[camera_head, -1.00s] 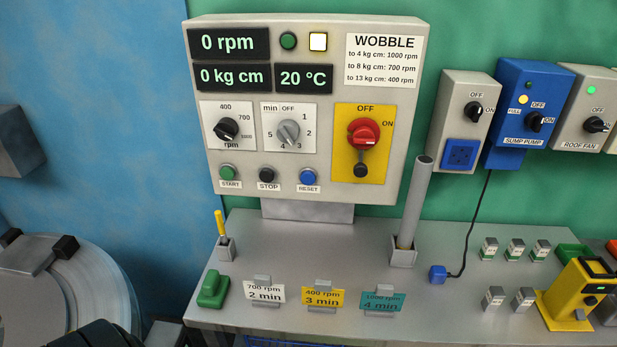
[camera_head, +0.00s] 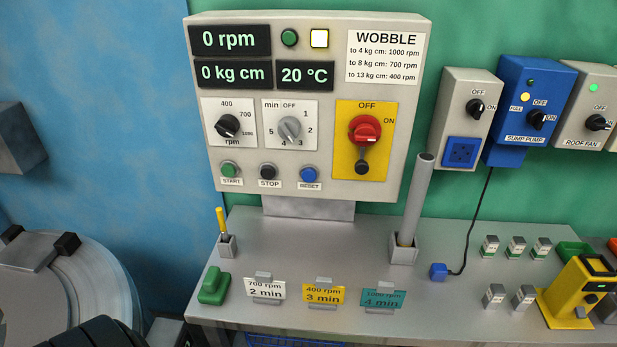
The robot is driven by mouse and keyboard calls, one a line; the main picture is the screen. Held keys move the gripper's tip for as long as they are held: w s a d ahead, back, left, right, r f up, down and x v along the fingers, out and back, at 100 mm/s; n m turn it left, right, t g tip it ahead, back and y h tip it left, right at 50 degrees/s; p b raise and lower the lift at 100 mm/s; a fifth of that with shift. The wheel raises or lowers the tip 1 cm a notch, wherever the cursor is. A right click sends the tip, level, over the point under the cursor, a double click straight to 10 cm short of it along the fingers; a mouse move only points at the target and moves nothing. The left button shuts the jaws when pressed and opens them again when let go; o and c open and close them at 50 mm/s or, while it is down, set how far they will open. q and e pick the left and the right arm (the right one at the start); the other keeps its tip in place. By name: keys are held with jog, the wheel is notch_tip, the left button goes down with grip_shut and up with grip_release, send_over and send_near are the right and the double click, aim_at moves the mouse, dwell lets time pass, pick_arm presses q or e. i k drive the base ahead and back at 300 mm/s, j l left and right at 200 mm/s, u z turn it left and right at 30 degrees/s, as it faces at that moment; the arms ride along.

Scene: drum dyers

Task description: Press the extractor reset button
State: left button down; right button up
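The blue reset button (camera_head: 308,174) is at the lower middle of the grey control panel (camera_head: 205,150), above a label reading RESET. To its left are the black stop button (camera_head: 268,170) and the green start button (camera_head: 229,169). The displays read 0 rpm, 0 kg cm and 20 °C. A white lamp (camera_head: 319,38) is lit beside a dark green lamp (camera_head: 289,38). The red main switch (camera_head: 365,130) sits on a yellow plate to the right of the reset button.
A grey bench (camera_head: 330,250) runs below the panel. On it are a tall grey tube (camera_head: 418,195), a yellow-handled tool (camera_head: 220,222), a green block (camera_head: 214,287) and several cards. A drum (camera_head: 85,275) is at lower left. The space before the buttons is clear.

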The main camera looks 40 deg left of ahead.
aim_at(307, 175)
jog(key=i+l+u, duration=0.1)
jog(key=u, duration=0.75)
